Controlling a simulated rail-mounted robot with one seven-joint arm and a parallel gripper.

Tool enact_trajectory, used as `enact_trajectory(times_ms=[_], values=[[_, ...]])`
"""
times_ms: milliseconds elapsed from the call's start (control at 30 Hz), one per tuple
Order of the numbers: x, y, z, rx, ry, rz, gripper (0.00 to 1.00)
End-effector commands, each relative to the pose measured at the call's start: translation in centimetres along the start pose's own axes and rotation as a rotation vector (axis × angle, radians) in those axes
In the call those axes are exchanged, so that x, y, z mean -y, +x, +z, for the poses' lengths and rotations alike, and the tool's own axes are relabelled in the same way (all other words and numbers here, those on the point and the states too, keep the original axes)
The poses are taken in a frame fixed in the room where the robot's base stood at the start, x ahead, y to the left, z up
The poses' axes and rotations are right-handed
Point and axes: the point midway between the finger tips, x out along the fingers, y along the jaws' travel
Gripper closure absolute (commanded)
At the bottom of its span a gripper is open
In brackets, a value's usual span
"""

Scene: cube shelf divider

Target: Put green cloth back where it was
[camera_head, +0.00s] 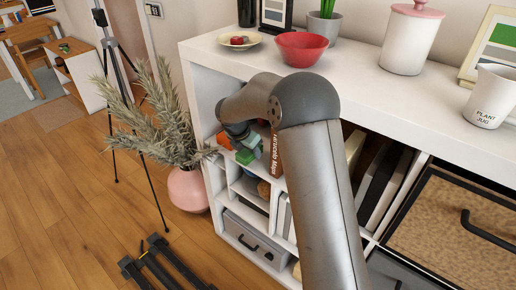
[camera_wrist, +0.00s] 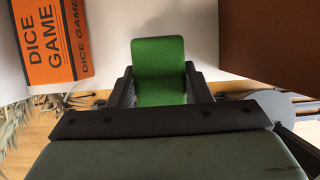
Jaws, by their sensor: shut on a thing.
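The green cloth (camera_wrist: 160,60) is a small green block-like piece in the wrist view, upright between the two dark fingers of my gripper (camera_wrist: 160,92). My gripper is shut on it. In the head view the green cloth (camera_head: 246,156) shows at the end of my arm, at the front of the shelf's left cubes. My gripper (camera_head: 238,138) is partly hidden there by my own arm. I cannot tell whether the cloth touches the shelf.
The white shelf (camera_head: 225,70) has small divided cubes at left. An orange "DICE GAME" box (camera_wrist: 48,40) stands left of the cloth. A red bowl (camera_head: 302,48) and a plate (camera_head: 239,41) are on top. A pink vase (camera_head: 187,190) stands on the floor, its leaves near my gripper.

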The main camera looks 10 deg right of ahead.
Motion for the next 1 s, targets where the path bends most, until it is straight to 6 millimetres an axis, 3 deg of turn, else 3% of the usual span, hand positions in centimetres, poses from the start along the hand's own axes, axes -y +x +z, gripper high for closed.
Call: enact_trajectory(times_ms=[100,300,633,1000], values=[[0.0,1.1,2.6,0.000,0.004,0.000,0.88],[0.0,1.9,4.5,-0.001,0.001,0.001,0.88],[0.0,5.1,3.1,-0.002,-0.001,-0.001,0.88],[0.0,5.5,3.0,-0.001,0.000,0.000,0.88]])
